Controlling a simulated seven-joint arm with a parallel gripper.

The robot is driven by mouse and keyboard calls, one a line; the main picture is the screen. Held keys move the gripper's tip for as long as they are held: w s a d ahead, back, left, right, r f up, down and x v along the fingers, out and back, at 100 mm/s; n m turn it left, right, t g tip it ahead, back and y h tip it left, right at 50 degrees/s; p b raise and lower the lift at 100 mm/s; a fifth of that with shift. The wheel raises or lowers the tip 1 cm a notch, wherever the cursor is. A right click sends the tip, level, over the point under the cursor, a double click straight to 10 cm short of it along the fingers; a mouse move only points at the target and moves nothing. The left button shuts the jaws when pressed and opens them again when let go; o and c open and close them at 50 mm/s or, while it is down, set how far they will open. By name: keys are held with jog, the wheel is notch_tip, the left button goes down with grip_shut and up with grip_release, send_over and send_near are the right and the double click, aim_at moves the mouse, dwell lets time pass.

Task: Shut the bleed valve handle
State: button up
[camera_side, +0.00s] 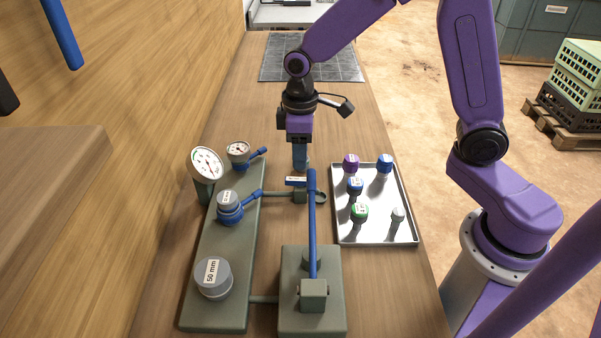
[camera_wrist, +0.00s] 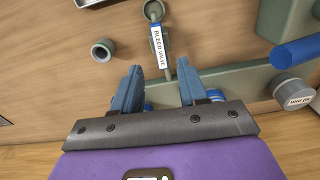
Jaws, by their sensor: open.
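The bleed valve (camera_side: 300,196) is a small grey-green fitting on a thin pipe beside the base plate. Its handle (camera_side: 295,181) is short and blue with a white label; a long upright blue lever partly covers it in the side view. In the wrist view the handle's label (camera_wrist: 160,47) reads BLEED VALVE, and its near end points toward the gap between my fingers. My gripper (camera_side: 300,166) points down just above the valve. In the wrist view my gripper (camera_wrist: 158,78) is open, with its blue-grey fingers apart. I cannot tell whether either finger touches the handle.
The long blue lever (camera_side: 312,228) rises from a green block (camera_side: 325,259) in front of the valve. Gauges and capped ports stand on the base plate (camera_side: 232,250) at left. A metal tray (camera_side: 375,234) with several coloured-cap fittings lies right. The bench behind is mostly clear.

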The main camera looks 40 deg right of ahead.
aim_at(300, 179)
notch_tip(300, 179, down, 7)
jog(key=shift+r, duration=0.1)
dwell(0.4)
grip_shut()
